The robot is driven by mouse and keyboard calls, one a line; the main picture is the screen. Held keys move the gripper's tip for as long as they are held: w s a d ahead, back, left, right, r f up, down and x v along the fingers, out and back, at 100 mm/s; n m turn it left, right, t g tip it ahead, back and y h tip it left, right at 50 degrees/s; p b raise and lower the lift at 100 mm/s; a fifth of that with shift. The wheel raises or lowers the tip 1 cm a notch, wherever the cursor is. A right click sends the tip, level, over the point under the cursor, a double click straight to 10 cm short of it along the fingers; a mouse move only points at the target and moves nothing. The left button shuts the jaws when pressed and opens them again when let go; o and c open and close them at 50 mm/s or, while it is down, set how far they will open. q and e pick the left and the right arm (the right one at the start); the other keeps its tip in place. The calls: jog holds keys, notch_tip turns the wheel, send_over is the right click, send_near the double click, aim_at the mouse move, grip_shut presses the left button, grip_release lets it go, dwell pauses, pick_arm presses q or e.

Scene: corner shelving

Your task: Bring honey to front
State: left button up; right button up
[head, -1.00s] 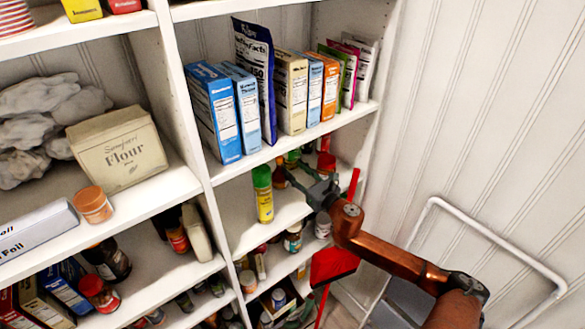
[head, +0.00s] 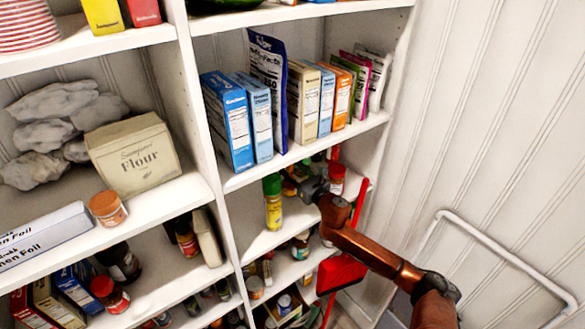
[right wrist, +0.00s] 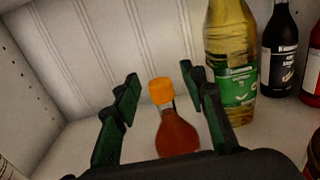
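A small amber bottle with an orange cap, likely the honey (right wrist: 177,135), stands upright in the right wrist view. My right gripper (right wrist: 159,80) is open, with one finger to each side of the bottle and gaps showing between them. In the head view my right gripper (head: 303,186) reaches into the shelf below the boxes, and its fingertips are hard to make out. The bottle's lower part is hidden by the gripper body in the wrist view. My left gripper is not in view.
A yellow bottle with a green cap (head: 273,205) stands at the shelf's front, left of my right gripper. An oil bottle (right wrist: 231,65) and a dark bottle (right wrist: 281,50) stand to the right in the wrist view. Boxes (head: 227,125) line the shelf above. A red dustpan (head: 340,273) is below my arm.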

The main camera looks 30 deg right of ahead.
grip_shut()
dwell(0.4)
dwell(0.4)
